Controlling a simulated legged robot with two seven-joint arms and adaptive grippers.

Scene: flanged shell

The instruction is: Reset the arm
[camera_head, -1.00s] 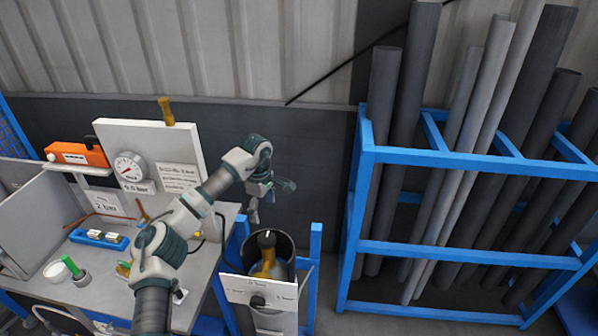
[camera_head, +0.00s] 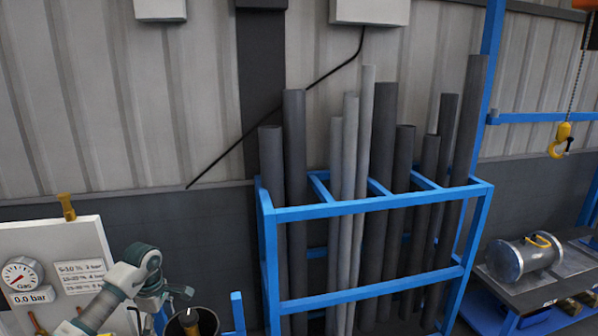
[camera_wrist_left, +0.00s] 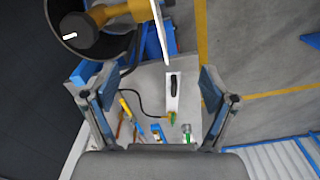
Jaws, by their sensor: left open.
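My left arm comes in at the lower left of the head view. Its gripper (camera_head: 172,296) is above and left of an open dark bin (camera_head: 207,318). In the left wrist view the gripper's two fingers (camera_wrist_left: 150,92) stand wide apart with nothing between them. The bin (camera_wrist_left: 52,22) shows at the upper left there, with a yellow, black-ended tool (camera_wrist_left: 120,12) in it. My right gripper is in neither view.
A blue rack (camera_head: 375,208) of grey pipes stands right of the arm. A gauge panel (camera_head: 75,235) is at the left. A metal cylinder (camera_head: 515,262) lies on a bench at the right, near a yellow hook (camera_head: 560,138). The wrist view shows tools on a workbench (camera_wrist_left: 150,78).

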